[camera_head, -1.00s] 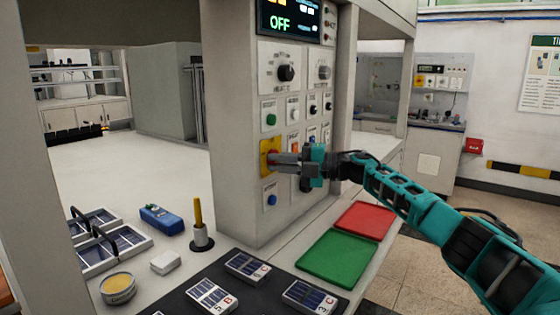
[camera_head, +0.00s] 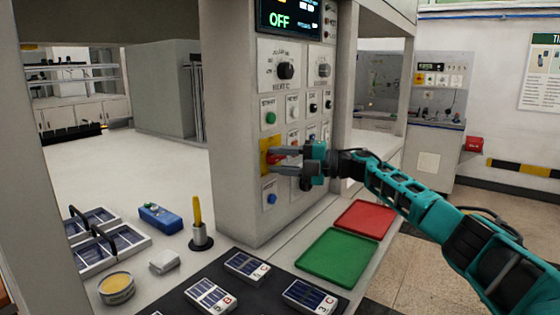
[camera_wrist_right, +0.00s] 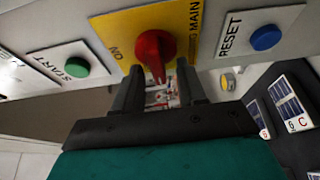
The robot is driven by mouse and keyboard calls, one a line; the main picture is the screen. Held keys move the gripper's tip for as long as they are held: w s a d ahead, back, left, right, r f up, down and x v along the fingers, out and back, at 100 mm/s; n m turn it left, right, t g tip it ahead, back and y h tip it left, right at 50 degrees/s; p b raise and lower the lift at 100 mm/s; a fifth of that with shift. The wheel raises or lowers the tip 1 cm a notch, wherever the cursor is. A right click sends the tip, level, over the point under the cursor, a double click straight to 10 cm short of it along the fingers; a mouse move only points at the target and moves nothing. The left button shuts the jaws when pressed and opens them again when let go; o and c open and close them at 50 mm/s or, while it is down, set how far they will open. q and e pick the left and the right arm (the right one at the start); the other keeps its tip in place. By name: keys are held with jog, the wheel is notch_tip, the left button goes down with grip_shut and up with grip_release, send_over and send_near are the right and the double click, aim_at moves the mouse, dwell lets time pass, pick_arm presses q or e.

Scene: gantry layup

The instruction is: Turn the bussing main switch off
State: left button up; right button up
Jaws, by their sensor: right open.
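The main switch is a red rotary knob (camera_head: 279,157) on a yellow plate (camera_head: 264,146) on the front of the grey control column. In the right wrist view the red knob (camera_wrist_right: 154,50) has its narrow end pointing down toward my jaws, and "ON" and "MAIN" show on the yellow plate (camera_wrist_right: 117,35). My right gripper (camera_head: 276,168) is open at the knob, with its fingers spread to either side in the wrist view (camera_wrist_right: 160,90). I cannot tell whether a finger touches it. A screen (camera_head: 290,17) above reads "OFF". My left gripper is not in view.
A green START button (camera_head: 270,118) sits above the switch and a blue RESET button (camera_head: 271,198) below it. A black selector knob (camera_head: 286,71) is higher up. Green (camera_head: 338,258) and red (camera_head: 364,219) trays lie on the bench below my right arm.

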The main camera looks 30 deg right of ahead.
jog(key=shift+s+a, duration=0.1)
jog(key=shift+a, duration=0.05)
jog(key=b+v, duration=0.2)
jog(key=v, duration=1.1)
jog(key=shift+r, duration=0.1)
